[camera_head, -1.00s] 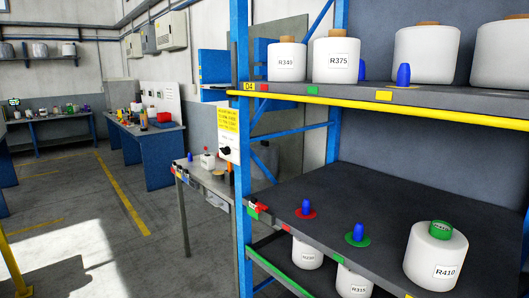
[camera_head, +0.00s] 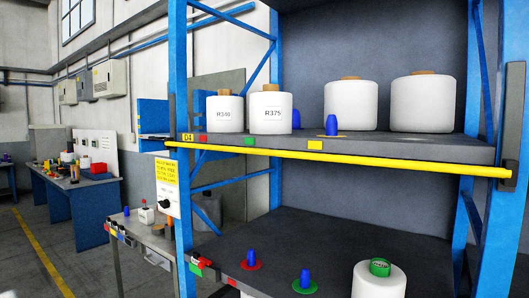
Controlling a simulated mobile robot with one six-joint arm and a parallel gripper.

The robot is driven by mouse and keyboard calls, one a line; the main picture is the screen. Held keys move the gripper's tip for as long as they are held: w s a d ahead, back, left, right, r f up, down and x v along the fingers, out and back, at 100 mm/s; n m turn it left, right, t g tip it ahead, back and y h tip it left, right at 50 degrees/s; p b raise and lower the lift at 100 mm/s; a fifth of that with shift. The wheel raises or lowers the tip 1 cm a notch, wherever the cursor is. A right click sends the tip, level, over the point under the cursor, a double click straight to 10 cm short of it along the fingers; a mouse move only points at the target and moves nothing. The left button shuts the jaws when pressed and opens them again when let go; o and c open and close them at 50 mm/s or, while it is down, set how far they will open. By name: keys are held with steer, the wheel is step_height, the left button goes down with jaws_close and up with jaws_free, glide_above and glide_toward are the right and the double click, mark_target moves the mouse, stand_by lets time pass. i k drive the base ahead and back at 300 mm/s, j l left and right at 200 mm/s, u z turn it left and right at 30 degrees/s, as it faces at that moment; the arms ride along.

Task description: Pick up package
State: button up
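No gripper of mine shows in the head view. The task's package is not marked out, but white yarn bobbins stand on a blue-framed rack. On the upper shelf (camera_head: 400,148) are a bobbin labelled R340 or similar (camera_head: 225,116), a bobbin labelled R375 (camera_head: 271,114), and two larger bobbins without visible labels (camera_head: 351,107), (camera_head: 422,104). All stand upright with brown core tops. On the lower shelf (camera_head: 330,240) a bobbin with a green top (camera_head: 379,283) is cut off by the bottom edge.
Blue pegs stand on the upper (camera_head: 331,124) and lower shelves (camera_head: 251,257), (camera_head: 305,279). A yellow beam (camera_head: 340,163) edges the upper shelf. Blue posts (camera_head: 181,150) flank the rack. A grey side table (camera_head: 150,238) and a blue workbench (camera_head: 75,207) stand left.

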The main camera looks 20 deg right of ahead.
mark_target(225, 111)
steer(key=z, duration=0.45)
steer(key=k+z, duration=0.1)
steer(key=z, duration=1.35)
steer(key=k+z, duration=0.1)
steer(key=z, duration=0.35)
steer(key=l+z, duration=0.1)
steer(key=z, duration=0.85)
steer(key=l+z, duration=0.1)
steer(key=z, duration=0.35)
steer(key=u, duration=3.65)
steer(key=i+j, duration=0.2)
steer(key=i, duration=0.3)
steer(key=i+j, duration=0.2)
steer(key=i, duration=0.3)
steer(key=i+j, duration=0.2)
steer(key=i, duration=0.25)
steer(key=i+j, duration=0.2)
steer(key=i, duration=0.3)
steer(key=i+j, duration=0.2)
steer(key=i, duration=0.3)
steer(key=i+j, duration=0.2)
steer(key=i, duration=0.3)
